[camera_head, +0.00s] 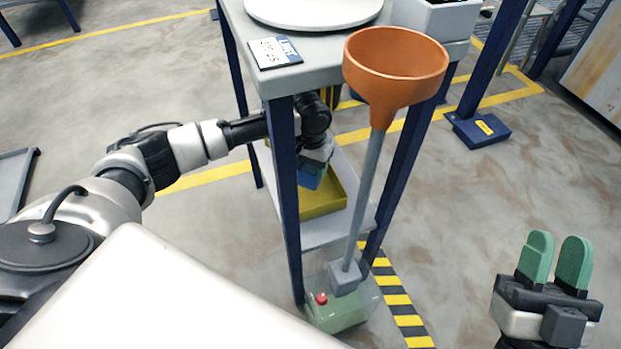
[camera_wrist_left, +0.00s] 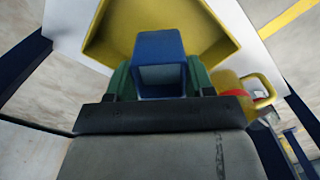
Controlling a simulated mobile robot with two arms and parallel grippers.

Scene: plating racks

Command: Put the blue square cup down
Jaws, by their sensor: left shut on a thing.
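The blue square cup (camera_head: 309,178) is at the lower shelf of the stand, over the yellow tray (camera_head: 322,204). My left gripper (camera_head: 316,160) reaches in under the tabletop and is shut on the cup. In the left wrist view the cup (camera_wrist_left: 159,50) sits between the green fingers of my left gripper (camera_wrist_left: 160,80), with the yellow tray (camera_wrist_left: 215,35) behind it. I cannot tell whether the cup touches the tray floor. My right gripper (camera_head: 554,262) is open and empty at the lower right, its green fingers apart.
A dark blue leg (camera_head: 287,200) stands close to my left gripper. An orange funnel (camera_head: 395,65) on a grey pole stands in front of the stand. A green canister (camera_head: 337,315) with a red cap is below. The tabletop (camera_head: 330,72) is above my left gripper.

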